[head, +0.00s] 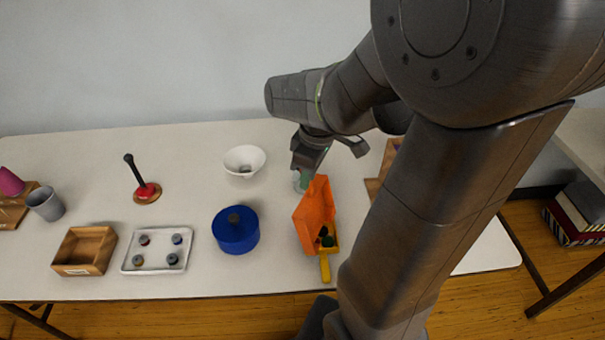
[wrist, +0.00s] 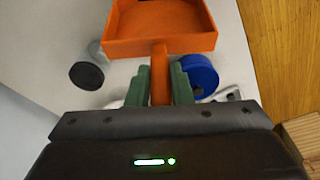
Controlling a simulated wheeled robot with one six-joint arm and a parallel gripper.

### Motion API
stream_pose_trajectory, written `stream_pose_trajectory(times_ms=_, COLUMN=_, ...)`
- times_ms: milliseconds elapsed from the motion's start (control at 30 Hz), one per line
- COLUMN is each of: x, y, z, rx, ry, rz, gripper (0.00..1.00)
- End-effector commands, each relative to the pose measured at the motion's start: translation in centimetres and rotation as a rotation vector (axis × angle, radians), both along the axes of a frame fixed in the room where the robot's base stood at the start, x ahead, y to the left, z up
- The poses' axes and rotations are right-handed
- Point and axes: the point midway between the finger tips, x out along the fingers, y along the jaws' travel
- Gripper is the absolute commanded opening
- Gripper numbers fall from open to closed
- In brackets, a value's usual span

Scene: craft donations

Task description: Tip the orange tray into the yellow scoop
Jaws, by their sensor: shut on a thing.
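My gripper (head: 306,179) is shut on the handle of the orange tray (head: 312,212). In the wrist view the handle of the orange tray (wrist: 160,45) sits between the green fingertips of my gripper (wrist: 160,85). The tray is held steeply tilted, with its lower end at the yellow scoop (head: 325,268). Small dark and green pieces (head: 327,239) show at the scoop's pan, by the tray's lower edge. I cannot tell whether all lie in the scoop. The part of the tray's inside seen in the wrist view looks bare. The tray hides part of the scoop.
A white tray with several small round items (head: 158,250) and a wooden box (head: 85,250) are farther left. A dark-lidded jar (wrist: 87,76) shows in the wrist view.

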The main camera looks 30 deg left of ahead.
Motion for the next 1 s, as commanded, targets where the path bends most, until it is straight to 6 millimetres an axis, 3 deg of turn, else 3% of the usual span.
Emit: stream_pose_trajectory(times_ms=1000, x=0.3, y=-5.2, z=0.0, rx=0.241, ry=0.011, rz=-0.005, gripper=0.0)
